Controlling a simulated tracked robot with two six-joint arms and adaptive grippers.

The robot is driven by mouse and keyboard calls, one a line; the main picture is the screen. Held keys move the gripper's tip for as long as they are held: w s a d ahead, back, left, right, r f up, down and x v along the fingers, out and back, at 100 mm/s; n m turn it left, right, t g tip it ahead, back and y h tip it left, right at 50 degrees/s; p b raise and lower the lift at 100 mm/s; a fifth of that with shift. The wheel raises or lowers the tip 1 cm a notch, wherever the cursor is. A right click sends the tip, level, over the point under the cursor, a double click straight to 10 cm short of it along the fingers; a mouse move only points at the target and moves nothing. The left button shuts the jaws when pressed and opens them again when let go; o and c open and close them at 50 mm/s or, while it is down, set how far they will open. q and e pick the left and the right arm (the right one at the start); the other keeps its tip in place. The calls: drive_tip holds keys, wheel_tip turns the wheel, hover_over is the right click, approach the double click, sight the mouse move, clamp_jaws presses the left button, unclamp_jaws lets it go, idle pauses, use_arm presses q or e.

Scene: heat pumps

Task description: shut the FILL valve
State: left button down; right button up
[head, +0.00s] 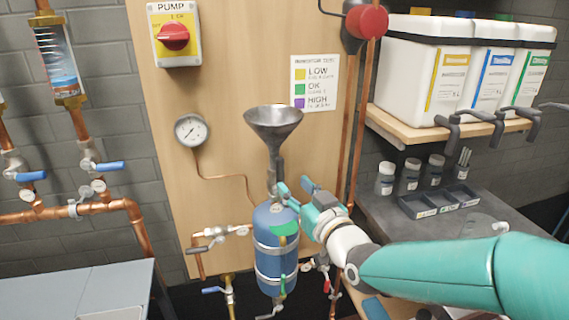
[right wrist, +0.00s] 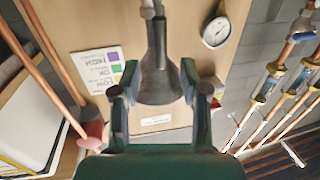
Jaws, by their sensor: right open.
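No FILL label is legible in either view. A dark grey funnel (head: 273,125) stands on a stem above the blue cylinder (head: 272,250); it also shows upside down in the right wrist view (right wrist: 158,72). The fitting below the funnel is partly hidden by my right gripper (head: 295,190). The gripper is open and empty, its teal fingers spread beside the stem just above the cylinder. In the right wrist view its fingers (right wrist: 152,88) stand on either side of the funnel's image. I cannot tell whether they touch anything. My left gripper is out of view.
A pressure gauge (head: 191,130) and a red pump switch (head: 174,37) are on the wooden panel. Pipes with blue-handled valves (head: 108,166) are at left. White canisters (head: 420,65) stand on a shelf at right, above a worktop with small bottles (head: 408,175).

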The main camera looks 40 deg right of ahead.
sight(282, 174)
drive_tip(key=p+x, duration=0.1)
drive_tip(key=x, duration=0.6)
drive_tip(key=shift+w+d, duration=0.15)
drive_tip(key=shift+w, duration=0.2)
clamp_jaws()
